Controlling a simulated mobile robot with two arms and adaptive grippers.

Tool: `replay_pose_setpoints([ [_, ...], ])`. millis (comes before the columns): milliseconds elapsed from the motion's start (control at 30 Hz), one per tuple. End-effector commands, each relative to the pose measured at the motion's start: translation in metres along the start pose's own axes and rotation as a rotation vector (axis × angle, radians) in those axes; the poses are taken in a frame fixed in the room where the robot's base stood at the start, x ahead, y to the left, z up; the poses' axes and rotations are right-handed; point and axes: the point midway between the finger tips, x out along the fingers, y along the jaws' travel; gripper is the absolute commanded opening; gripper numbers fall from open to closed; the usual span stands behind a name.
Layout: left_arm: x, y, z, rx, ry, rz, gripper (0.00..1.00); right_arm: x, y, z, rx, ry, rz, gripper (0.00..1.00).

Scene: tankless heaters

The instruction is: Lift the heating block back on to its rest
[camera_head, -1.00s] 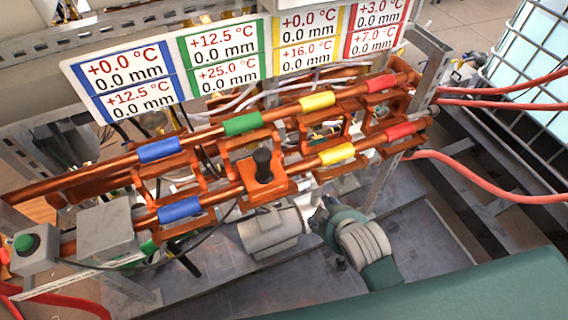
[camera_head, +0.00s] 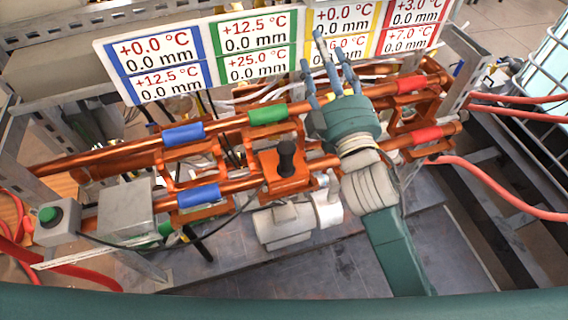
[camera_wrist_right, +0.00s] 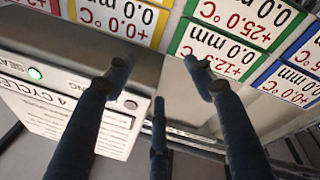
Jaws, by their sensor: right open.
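The heating block, an orange-copper block (camera_head: 278,180) with a black upright knob (camera_head: 286,156), sits at the lower copper pipe (camera_head: 245,184), between the blue band and my right arm. My right gripper (camera_head: 330,72) is open and empty, its blue-grey fingers spread and pointing up toward the placards. It is up and to the right of the block, apart from it, and hides the yellow bands. In the right wrist view its fingers (camera_wrist_right: 160,80) are spread with nothing between them. I cannot tell which part is the block's rest. My left gripper is not in view.
Temperature placards (camera_head: 155,60) stand behind the pipes. A grey box (camera_head: 125,208) and a green button (camera_head: 47,214) are at the left; red hoses (camera_head: 520,115) run off right. A grey motor-like cylinder (camera_head: 285,226) lies below the block. The wrist view shows a labelled panel (camera_wrist_right: 80,115) with a green light.

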Motion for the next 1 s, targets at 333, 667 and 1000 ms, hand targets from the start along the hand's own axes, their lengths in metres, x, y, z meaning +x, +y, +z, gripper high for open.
replay_pose_setpoints([
  [333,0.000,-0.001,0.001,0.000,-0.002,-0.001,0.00,-0.059,-0.036,-0.311,-0.776,1.158,0.302,0.53],
  [667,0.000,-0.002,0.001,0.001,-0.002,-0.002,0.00,-0.166,-0.198,-0.240,-1.625,2.259,0.201,0.53],
  [1000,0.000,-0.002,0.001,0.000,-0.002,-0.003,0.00,-0.110,-0.132,-0.045,1.531,-2.081,0.435,0.53],
])
